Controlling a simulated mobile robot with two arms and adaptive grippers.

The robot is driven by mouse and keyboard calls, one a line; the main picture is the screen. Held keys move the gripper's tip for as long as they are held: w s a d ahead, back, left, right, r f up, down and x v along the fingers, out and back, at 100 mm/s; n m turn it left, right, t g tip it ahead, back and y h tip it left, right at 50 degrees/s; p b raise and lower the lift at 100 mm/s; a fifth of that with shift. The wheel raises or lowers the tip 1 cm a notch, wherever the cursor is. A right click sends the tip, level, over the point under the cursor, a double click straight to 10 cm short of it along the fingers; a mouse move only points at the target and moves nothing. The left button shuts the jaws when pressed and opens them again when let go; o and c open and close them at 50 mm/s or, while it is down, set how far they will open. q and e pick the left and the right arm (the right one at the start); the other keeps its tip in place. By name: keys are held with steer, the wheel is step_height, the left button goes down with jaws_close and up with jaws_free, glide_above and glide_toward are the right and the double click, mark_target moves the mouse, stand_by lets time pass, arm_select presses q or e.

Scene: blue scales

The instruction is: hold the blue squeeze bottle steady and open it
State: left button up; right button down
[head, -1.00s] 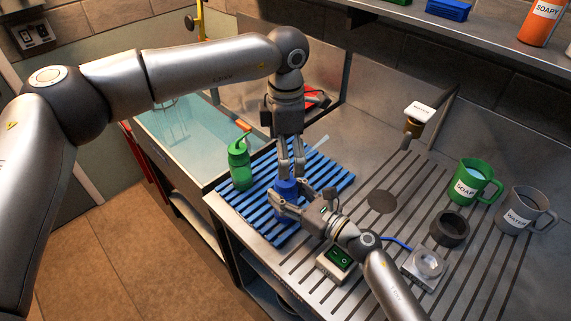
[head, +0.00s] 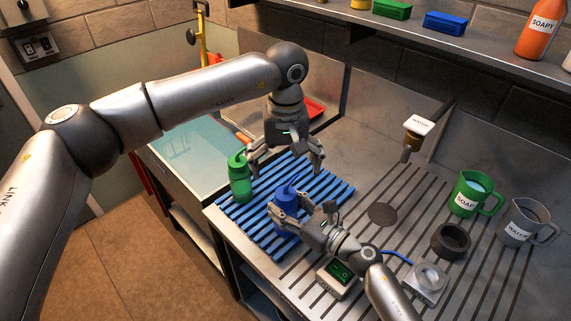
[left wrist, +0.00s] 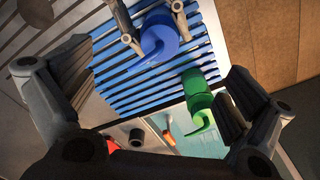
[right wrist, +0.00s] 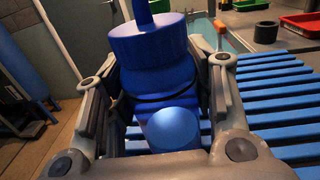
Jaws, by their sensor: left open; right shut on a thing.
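The blue squeeze bottle (head: 286,210) stands upright on the blue slatted rack (head: 330,187). In the right wrist view its wide blue cap (right wrist: 148,42) sits on top, with a nozzle rising from it. My right gripper (head: 290,215) is shut around the bottle's body from the near right side; its fingers flank the bottle in the right wrist view (right wrist: 158,95). My left gripper (head: 285,171) is open and empty above the bottle, fingers spread wide and apart from the cap. The left wrist view looks down on the bottle's top (left wrist: 160,36) and curled nozzle.
A green squeeze bottle (head: 240,180) stands close by on the rack's left, near my left gripper. A switch box (head: 334,278), small scale (head: 428,281), dark ring (head: 450,239), green mug (head: 474,194) and grey mug (head: 525,221) stand right. A water-filled sink (head: 195,150) lies left.

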mark_target(286, 187)
arm_select(q)
steer(key=shift+m, duration=0.5)
steer(key=shift+f, duration=0.35)
step_height(286, 187, down, 7)
steer(key=shift+f, duration=0.15)
steer(key=shift+c, duration=0.4)
